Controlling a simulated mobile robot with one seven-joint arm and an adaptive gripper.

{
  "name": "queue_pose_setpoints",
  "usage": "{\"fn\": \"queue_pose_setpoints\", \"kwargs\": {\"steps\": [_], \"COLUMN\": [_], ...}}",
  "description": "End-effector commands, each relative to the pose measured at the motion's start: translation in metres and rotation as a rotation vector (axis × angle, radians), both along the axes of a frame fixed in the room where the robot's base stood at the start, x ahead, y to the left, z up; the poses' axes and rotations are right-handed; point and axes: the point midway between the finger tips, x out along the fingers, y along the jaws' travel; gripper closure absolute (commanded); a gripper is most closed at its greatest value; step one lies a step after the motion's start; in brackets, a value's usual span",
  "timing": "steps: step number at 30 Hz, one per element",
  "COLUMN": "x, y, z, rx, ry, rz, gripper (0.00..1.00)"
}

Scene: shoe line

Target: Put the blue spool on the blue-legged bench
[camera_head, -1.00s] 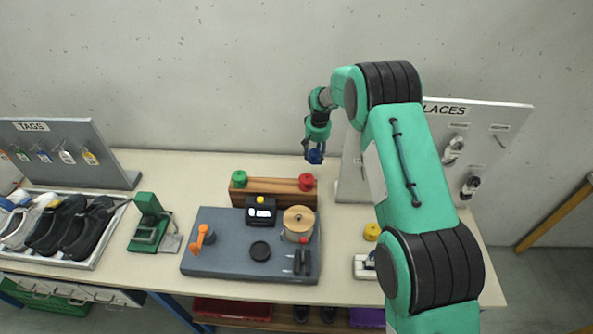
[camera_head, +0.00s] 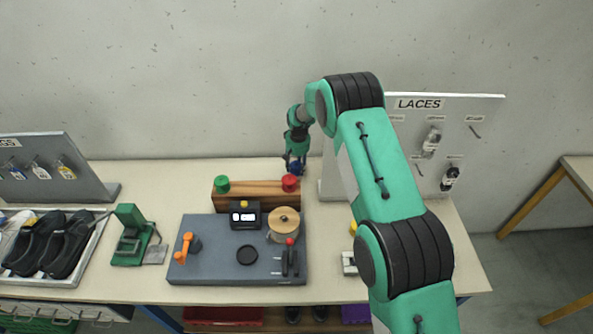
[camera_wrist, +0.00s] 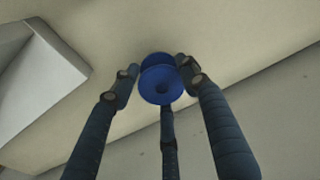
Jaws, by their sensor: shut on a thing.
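The blue spool (camera_head: 297,168) is held between the fingers of my gripper (camera_head: 294,160), behind the right end of the wooden rack. In the wrist view the blue spool (camera_wrist: 161,82) sits between the fingertips, with the pale bench top close beyond it. I cannot tell whether it touches the top. The blue-legged bench (camera_head: 140,180) is the long pale table; a blue leg shows below its front edge.
The wooden rack (camera_head: 255,197) carries a green spool (camera_head: 222,184) and a red spool (camera_head: 290,183). The LACES board (camera_head: 470,150) stands just right of my gripper. A grey station (camera_head: 210,265) fills the middle front. The back strip left of the rack is clear.

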Motion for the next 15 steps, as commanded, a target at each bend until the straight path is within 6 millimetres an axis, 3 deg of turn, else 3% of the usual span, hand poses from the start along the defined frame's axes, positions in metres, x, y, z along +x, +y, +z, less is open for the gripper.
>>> {"fn": "queue_pose_setpoints", "kwargs": {"steps": [6,15], "x": [0.000,0.000], "y": [0.000,0.000], "z": [-0.022,-0.024], "rx": [0.000,0.000], "ry": [0.001,0.000], "rz": [0.000,0.000], "gripper": [0.82,0.82]}}
